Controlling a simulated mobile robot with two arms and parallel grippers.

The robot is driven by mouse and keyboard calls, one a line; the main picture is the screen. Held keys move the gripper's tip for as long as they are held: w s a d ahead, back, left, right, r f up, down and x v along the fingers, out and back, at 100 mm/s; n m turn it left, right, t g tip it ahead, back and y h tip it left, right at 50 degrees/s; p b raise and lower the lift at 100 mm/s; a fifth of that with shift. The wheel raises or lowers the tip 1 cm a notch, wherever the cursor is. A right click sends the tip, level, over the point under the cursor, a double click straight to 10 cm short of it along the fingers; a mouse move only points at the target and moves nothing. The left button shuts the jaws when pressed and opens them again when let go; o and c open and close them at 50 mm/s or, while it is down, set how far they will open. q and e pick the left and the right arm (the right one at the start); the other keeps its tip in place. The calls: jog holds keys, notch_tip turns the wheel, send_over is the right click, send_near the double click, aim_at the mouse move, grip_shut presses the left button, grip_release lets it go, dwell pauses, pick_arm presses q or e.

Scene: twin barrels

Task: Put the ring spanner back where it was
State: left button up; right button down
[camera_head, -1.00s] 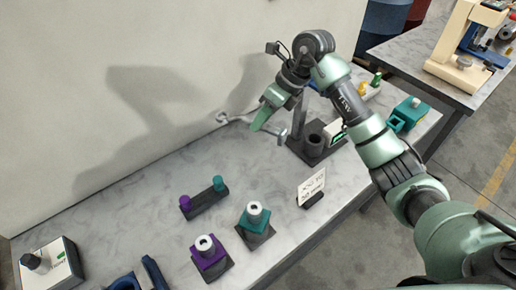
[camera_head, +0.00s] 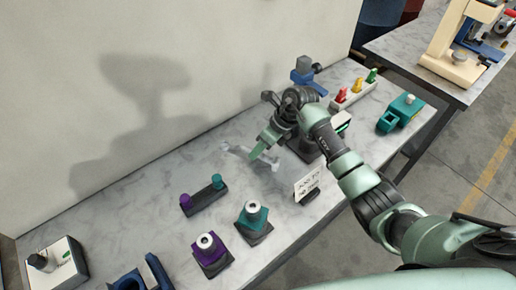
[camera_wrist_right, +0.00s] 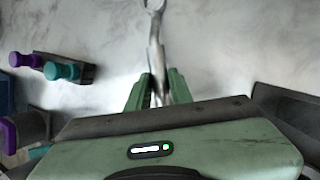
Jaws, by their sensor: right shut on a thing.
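The ring spanner (camera_head: 236,150) is a grey metal tool over the pale marble bench, partly hidden by my fingers in the head view. My right gripper (camera_head: 258,150) is shut on it. My left gripper is not in view.
A dark holder with purple and teal pegs (camera_head: 204,198), a teal block (camera_head: 253,221), a purple block (camera_head: 211,252) and a sign card (camera_head: 309,183) stand nearby. A blue vise (camera_head: 305,74) and a tray with coloured pieces (camera_head: 355,95) are behind.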

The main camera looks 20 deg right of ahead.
jog(key=shift+f, duration=0.1)
jog(key=c, duration=1.3)
grip_release()
jog(key=shift+o, duration=0.2)
jog(key=shift+d+r, duration=0.1)
jog(key=shift+r, duration=0.15)
jog(key=b+v, duration=0.2)
jog(key=v, duration=0.9)
jog(key=shift+r, duration=0.35)
jog(key=shift+s+d, duration=0.1)
jog(key=shift+s, duration=0.05)
